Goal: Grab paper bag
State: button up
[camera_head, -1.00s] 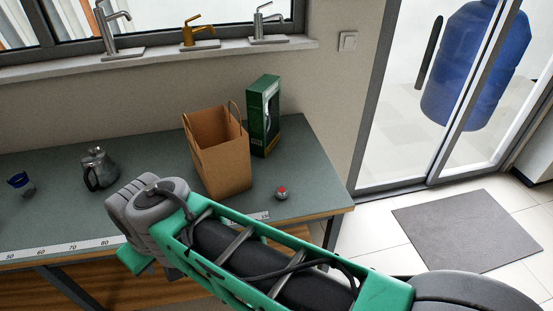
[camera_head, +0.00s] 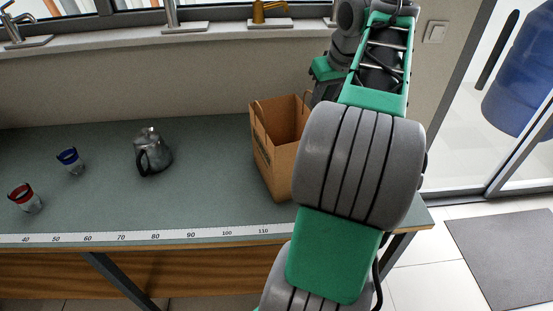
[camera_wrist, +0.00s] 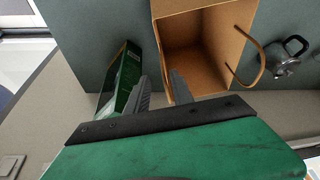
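The brown paper bag (camera_head: 274,155) stands upright and open-topped on the bench, its right part hidden behind my arm in the head view. The wrist view looks down into the bag (camera_wrist: 195,50), with one looped handle (camera_wrist: 258,65) at its right side. My gripper (camera_wrist: 161,78) is open, its two grey fingers apart. One finger is over the bag's opening and the other is outside its left wall, so the rim edge appears between them. I cannot tell whether they touch it. In the head view the fingers are hidden by the arm.
A green box (camera_wrist: 122,80) stands close beside the bag and the outer finger. A metal pot (camera_head: 152,152), also in the wrist view (camera_wrist: 287,55), is on the bag's other side. Two small jars (camera_head: 70,160) (camera_head: 25,198) stand farther left. The bench between is clear.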

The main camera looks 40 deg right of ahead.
jog(key=shift+w+a+f+b, duration=0.25)
jog(key=shift+w+f+b, duration=0.2)
jog(key=shift+w+f, duration=0.35)
jog(key=b+x, duration=0.1)
jog(key=x, duration=0.6)
jog(key=shift+w+f, duration=0.25)
jog(key=shift+w, duration=0.05)
jog(key=shift+d, duration=0.15)
grip_shut()
jog(key=shift+s, duration=0.1)
